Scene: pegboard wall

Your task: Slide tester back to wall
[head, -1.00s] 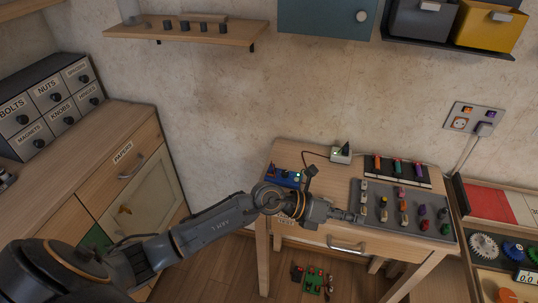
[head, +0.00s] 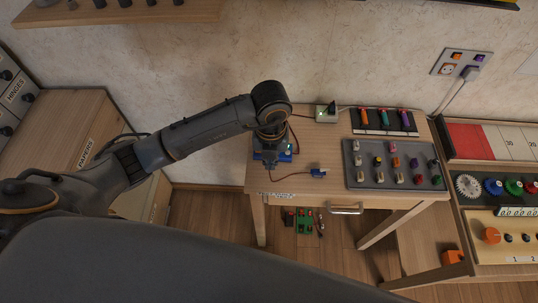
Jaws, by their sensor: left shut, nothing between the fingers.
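The tester appears to be the blue device (head: 286,157) on the left part of the wooden table. My left arm and wrist cover most of it, so its face is hidden. My left gripper (head: 265,186) points down over the table's left side, over or just in front of the blue device. Its fingers are shut with nothing between them; whether they touch the device cannot be told. My right gripper is not in view.
A grey tray (head: 372,174) with several small coloured parts lies on the table's right. The table strip between device and wall looks mostly free.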

